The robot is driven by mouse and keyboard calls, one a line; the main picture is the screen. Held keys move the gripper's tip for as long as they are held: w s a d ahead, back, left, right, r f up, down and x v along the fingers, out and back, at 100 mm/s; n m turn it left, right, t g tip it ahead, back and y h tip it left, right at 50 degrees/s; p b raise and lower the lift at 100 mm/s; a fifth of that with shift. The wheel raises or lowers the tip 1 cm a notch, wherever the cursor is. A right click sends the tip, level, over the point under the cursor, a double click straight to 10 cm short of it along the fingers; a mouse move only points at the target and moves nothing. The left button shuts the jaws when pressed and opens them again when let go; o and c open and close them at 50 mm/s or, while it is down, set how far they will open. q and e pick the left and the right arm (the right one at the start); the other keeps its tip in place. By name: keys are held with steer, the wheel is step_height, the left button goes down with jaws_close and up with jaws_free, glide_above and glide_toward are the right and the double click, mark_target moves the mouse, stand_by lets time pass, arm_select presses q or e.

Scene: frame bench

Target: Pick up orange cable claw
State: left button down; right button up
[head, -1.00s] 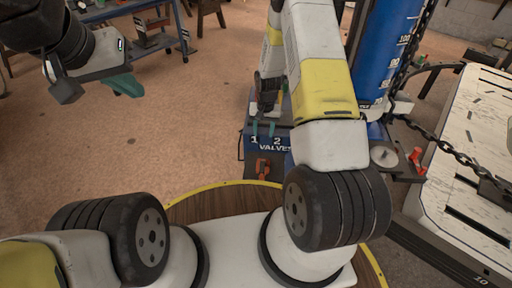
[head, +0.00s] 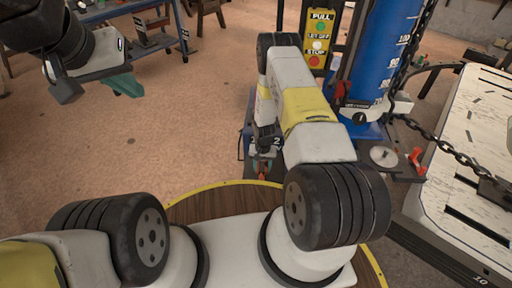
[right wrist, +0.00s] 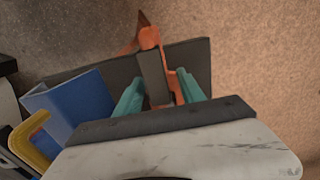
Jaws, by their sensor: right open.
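The orange cable claw (right wrist: 150,38) lies on a dark plate in the right wrist view, with a grey bar along its middle. My right gripper (right wrist: 160,78) is open, its two teal fingers on either side of the claw's near part; I cannot tell whether they touch it. In the head view my right gripper (head: 263,158) is low over the blue stand's front ledge and hides most of the claw. My left gripper (head: 124,86) hangs at the upper left, away from the claw; its finger gap is not clear.
A blue cylinder (head: 386,45) with a scale rises behind my right arm, beside a yellow PULL sign (head: 320,38). A chain (head: 450,148) runs to a white worktable (head: 465,125) at the right. A red-orange clamp (head: 417,160) sits on a dark shelf. Open floor lies left.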

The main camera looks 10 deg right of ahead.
steer(key=shift+f, duration=0.1)
steer(key=shift+c, duration=0.3)
jaws_close()
stand_by(1.1)
